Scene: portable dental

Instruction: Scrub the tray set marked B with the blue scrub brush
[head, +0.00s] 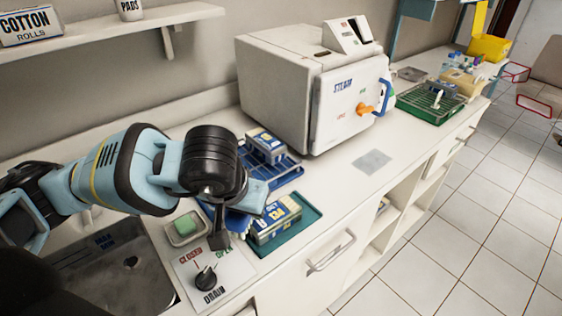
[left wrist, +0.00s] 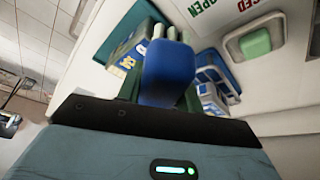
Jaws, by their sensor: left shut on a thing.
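My left gripper (head: 236,216) is above the counter beside the sink. It is shut on the blue scrub brush, whose blue body (left wrist: 170,75) fills the space between the fingers in the left wrist view. In the head view the gripper mostly hides the brush. A green tray (head: 310,217) with blue-and-yellow boxes (head: 274,222) lies just right of the gripper. A blue rack (head: 285,178) with a blue-and-white box (head: 266,146) lies behind it. I cannot read a letter B on either set. I cannot tell whether the brush touches anything. My right gripper is out of view.
A sink (head: 115,270) and a dish with a green sponge (head: 186,226) are at the left. A drain knob panel (head: 207,275) is in front. The steam sterilizer (head: 300,85) stands behind. Counter around the grey square (head: 371,162) is clear. A green rack (head: 430,103) is farther right.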

